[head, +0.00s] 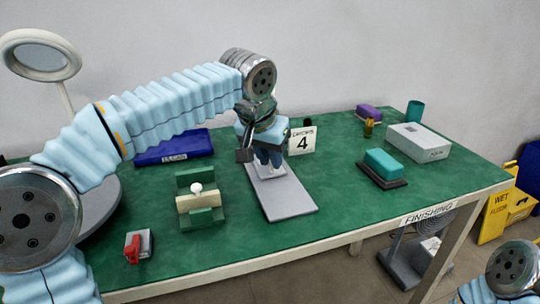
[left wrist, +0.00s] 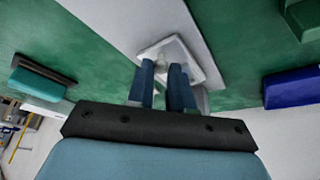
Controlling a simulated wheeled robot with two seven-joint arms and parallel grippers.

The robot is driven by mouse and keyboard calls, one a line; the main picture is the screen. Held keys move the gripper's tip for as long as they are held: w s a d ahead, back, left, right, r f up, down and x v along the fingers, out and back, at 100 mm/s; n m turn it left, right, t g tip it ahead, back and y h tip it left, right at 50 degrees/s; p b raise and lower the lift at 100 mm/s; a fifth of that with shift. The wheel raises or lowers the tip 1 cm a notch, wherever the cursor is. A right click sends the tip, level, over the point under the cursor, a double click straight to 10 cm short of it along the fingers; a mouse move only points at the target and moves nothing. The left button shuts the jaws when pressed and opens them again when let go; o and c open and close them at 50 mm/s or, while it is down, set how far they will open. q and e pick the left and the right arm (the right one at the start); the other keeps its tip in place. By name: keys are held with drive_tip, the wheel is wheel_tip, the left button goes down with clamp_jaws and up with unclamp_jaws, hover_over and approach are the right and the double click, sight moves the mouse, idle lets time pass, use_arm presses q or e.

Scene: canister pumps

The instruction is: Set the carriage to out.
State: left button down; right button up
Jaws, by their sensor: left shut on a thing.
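The carriage (head: 274,172), a small white square plate with a pale knob, sits toward the far end of a long grey board (head: 290,200) on the green table. In the left wrist view the white carriage (left wrist: 204,68) lies just beyond my fingertips, on the grey board (left wrist: 150,18). My left gripper (head: 268,160) points down over the carriage, and its blue fingers (left wrist: 175,78) are shut on the knob, which they partly hide. No out marking is readable on the board. My right gripper is not in view; only part of my right arm shows at the lower right.
A green block with a beige crossbar and white knob (head: 186,202) stands left of the board. A blue case (head: 173,150) and a number 4 sign (head: 302,140) stand behind. A teal block on a dark base (head: 383,166) is to the right. The board's near end is clear.

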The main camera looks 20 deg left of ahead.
use_arm(q)
drive_tip(key=s+d, duration=0.2)
drive_tip(key=s, duration=0.1)
drive_tip(key=s+d+b, duration=0.1)
drive_tip(key=s+d, duration=0.1)
drive_tip(key=s, duration=0.1)
drive_tip(key=s+d, duration=0.2)
drive_tip(key=s, duration=0.1)
drive_tip(key=shift+s+d+b, duration=0.2)
drive_tip(key=shift+s+b, duration=0.05)
drive_tip(key=shift+b, duration=0.1)
drive_tip(key=c, duration=1)
unclamp_jaws()
drive_tip(key=p+v, duration=0.2)
drive_tip(key=v, duration=1.1)
drive_tip(key=shift+s+r+p, duration=0.1)
drive_tip(key=shift+r+p, duration=0.3)
